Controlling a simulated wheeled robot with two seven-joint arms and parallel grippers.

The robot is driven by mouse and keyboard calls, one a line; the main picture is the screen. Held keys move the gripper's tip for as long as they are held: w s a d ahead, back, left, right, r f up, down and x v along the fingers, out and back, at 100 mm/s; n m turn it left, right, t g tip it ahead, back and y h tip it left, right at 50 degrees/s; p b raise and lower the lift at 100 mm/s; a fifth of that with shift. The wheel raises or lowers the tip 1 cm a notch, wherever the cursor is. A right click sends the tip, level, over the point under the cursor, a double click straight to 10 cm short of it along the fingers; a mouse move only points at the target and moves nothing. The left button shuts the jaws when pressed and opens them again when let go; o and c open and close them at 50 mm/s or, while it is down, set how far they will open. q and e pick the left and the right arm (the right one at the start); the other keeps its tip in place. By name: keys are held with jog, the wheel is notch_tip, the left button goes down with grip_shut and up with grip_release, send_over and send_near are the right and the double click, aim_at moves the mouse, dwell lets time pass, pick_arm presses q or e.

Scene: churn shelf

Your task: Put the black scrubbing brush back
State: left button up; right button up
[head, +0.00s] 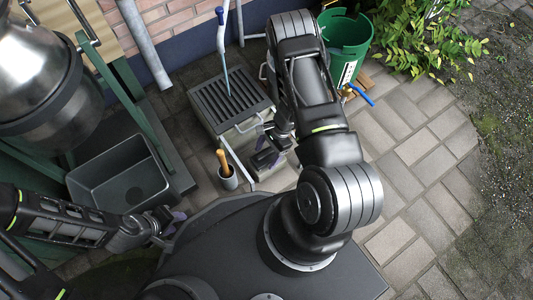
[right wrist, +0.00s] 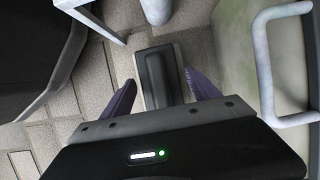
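A black block-shaped thing with a pale edge (right wrist: 160,75), which looks like the black scrubbing brush, lies low down in the right wrist view. It shows between and beyond the purple fingers of my right gripper (right wrist: 163,90). The fingers are apart, with no visible contact on it. In the head view my right gripper (head: 268,158) is beside the slatted rack, and the arm hides part of that area. My left gripper (head: 170,222) is at the lower left, away from the rack, with its purple fingers apart and nothing seen between them.
The slatted rack (head: 230,101) stands by the wall with a blue-and-white pole (head: 222,45) over it. A cup (head: 228,182) holds a wooden-handled tool. A dark basin (head: 122,182) and metal churn (head: 38,82) are left. A green bucket (head: 345,38) stands behind. Paving at right is clear.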

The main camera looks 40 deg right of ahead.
jog(key=shift+r, duration=0.1)
jog(key=shift+r, duration=0.25)
jog(key=p+v, duration=0.4)
jog(key=v, duration=0.7)
jog(key=shift+d+r, duration=0.2)
jog(key=shift+r, duration=0.05)
jog(key=shift+a, duration=0.1)
jog(key=s+a+n+g+h, duration=0.2)
jog(key=s+a+n, duration=0.5)
jog(key=a, duration=0.3)
jog(key=a+r+n+t, duration=0.1)
jog(key=a+n, duration=0.2)
jog(key=a, duration=0.1)
jog(key=a+r+n+t+y, duration=0.1)
jog(key=a+r+n, duration=0.1)
jog(key=a, duration=0.3)
jog(key=a+r+n+t, duration=0.1)
jog(key=a+r+n, duration=0.1)
jog(key=a+n, duration=0.2)
jog(key=shift+s+a+r, duration=0.15)
jog(key=shift+s+a, duration=0.1)
jog(key=shift+a, duration=0.05)
